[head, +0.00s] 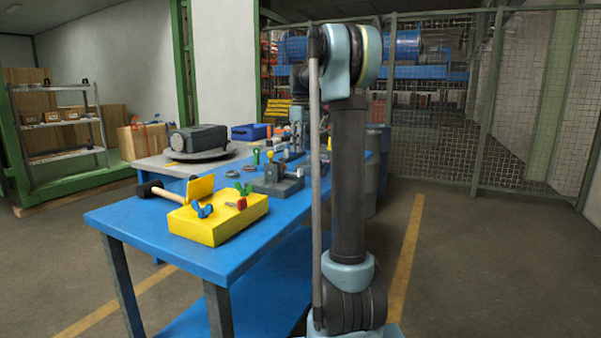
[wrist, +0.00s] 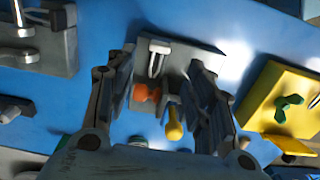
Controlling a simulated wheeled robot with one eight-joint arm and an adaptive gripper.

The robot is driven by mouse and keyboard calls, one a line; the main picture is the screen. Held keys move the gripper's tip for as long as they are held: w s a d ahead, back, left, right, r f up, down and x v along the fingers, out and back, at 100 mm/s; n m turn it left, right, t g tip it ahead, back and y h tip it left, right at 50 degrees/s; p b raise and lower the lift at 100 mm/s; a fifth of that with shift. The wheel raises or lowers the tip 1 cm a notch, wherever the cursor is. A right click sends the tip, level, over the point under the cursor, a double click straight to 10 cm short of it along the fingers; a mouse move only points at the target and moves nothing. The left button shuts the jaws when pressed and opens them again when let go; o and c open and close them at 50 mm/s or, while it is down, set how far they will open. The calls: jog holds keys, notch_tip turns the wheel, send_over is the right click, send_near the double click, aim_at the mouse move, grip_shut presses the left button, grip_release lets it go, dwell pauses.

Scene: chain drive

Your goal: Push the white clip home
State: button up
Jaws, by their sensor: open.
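The white clip (wrist: 158,46) is at the upper part of a grey block (wrist: 192,53) in the wrist view. It looks like a pale U-shaped piece with two prongs pointing down the picture. How deep it sits is too small to tell. My gripper (wrist: 161,62) is open, its two fingers spread on either side of the clip in the picture. Nothing shows held between them. An orange part (wrist: 146,93) and a yellow knob (wrist: 174,124) show below the clip, between the fingers. In the head view the clip cannot be made out, and my arm hides part of the table.
A yellow block (head: 225,222) with coloured handles and a mallet (head: 160,192) stand on the near end of the blue table (head: 140,232). A grey fixture (head: 277,184) stands farther back. In the wrist view another grey fixture (wrist: 52,55) is at upper left.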

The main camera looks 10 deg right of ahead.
aim_at(300, 169)
notch_tip(300, 169, down, 11)
jog(key=shift+r, duration=0.2)
dwell(0.3)
grip_shut()
